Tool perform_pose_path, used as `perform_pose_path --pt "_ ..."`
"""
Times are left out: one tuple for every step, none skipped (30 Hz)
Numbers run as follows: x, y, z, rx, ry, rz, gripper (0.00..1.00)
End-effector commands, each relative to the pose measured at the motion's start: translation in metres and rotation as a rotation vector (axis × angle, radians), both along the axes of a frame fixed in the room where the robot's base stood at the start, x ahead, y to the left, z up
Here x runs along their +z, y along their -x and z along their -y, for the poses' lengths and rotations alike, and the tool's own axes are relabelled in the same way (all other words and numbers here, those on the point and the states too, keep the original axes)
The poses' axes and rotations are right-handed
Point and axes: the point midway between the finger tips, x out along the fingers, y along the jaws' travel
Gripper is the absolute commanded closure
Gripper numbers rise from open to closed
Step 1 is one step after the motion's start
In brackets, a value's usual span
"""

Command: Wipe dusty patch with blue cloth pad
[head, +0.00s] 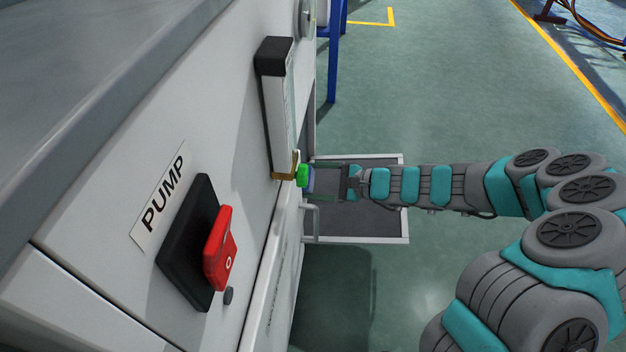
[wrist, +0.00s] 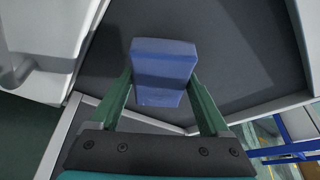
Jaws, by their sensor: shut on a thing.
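My gripper (head: 334,184) reaches left to the front of the pale cabinet in the head view, above an open tray. In the wrist view my gripper (wrist: 161,82) is shut on the blue cloth pad (wrist: 164,58), a thick block held between the two green fingers. In the head view a small bit of the pad (head: 310,182) shows at the fingertips, close to a green knob. I cannot tell whether the pad touches anything. I cannot make out the dusty patch in either view.
A red switch (head: 219,250) on a black plate is nearer, beside a PUMP label (head: 160,204). The tray (head: 404,222) juts out below my gripper. Open floor (head: 440,90) lies beyond.

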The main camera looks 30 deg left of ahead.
Motion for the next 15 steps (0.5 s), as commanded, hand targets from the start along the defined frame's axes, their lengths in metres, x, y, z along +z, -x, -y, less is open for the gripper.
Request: perform_pose_path --pt "0.0001 0.0001 0.0 0.0 0.0 0.0 0.64" --pt "0.0 0.0 0.0 0.0 0.0 0.0 0.64" --pt "0.0 0.0001 -0.0002 0.0 0.0 0.0 0.64" --pt "0.0 0.0002 -0.0004 0.0 0.0 0.0 0.64" --pt "-0.0001 0.0003 -0.0008 0.0 0.0 0.0 0.64" --pt "-0.0002 0.0004 -0.0014 0.0 0.0 0.0 0.64" --pt "-0.0003 0.0006 -0.0019 0.0 0.0 0.0 0.64" --pt "-0.0004 0.0008 -0.0025 0.0 0.0 0.0 0.64" --pt "-0.0004 0.001 -0.0032 0.0 0.0 0.0 0.64" --pt "-0.0004 0.0011 -0.0037 0.0 0.0 0.0 0.64" --pt "-0.0005 0.0014 -0.0043 0.001 0.001 0.0 0.64" --pt "-0.0004 0.0016 -0.005 0.001 0.001 0.001 0.64" --pt "-0.0005 0.0017 -0.0055 0.001 0.001 0.001 0.64" --pt "-0.0005 0.002 -0.0061 0.001 0.001 0.001 0.64" --pt "-0.0005 0.0022 -0.0068 0.001 0.001 0.0 0.64"
